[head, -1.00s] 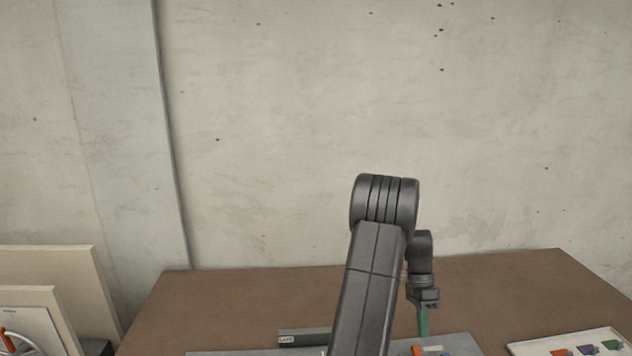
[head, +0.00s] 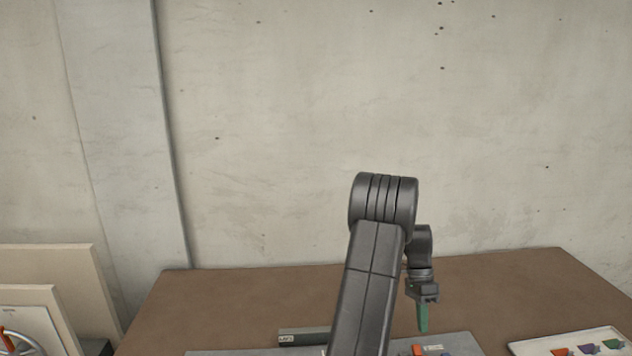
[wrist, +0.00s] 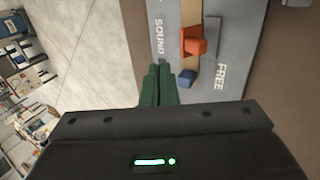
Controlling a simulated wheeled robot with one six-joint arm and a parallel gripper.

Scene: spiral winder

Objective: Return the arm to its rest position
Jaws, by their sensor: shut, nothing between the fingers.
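My gripper (head: 423,317) hangs from my dark arm over the brown table, with its green fingers pointing down. In the wrist view my gripper (wrist: 158,84) shows its two green fingers side by side, shut with nothing between them. The fingers lie in front of the edge of a grey panel (wrist: 213,20), apart from the orange block (wrist: 195,43) on it. My forearm hides part of the table and panel in the head view.
The grey panel, marked SOUND and FREE, also carries a blue block (wrist: 187,78). A pale tray (head: 529,347) with orange, purple and green pieces lies at the right of the table (head: 500,290). Pale boards with a wheel (head: 20,342) stand at the left. A concrete wall rises behind.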

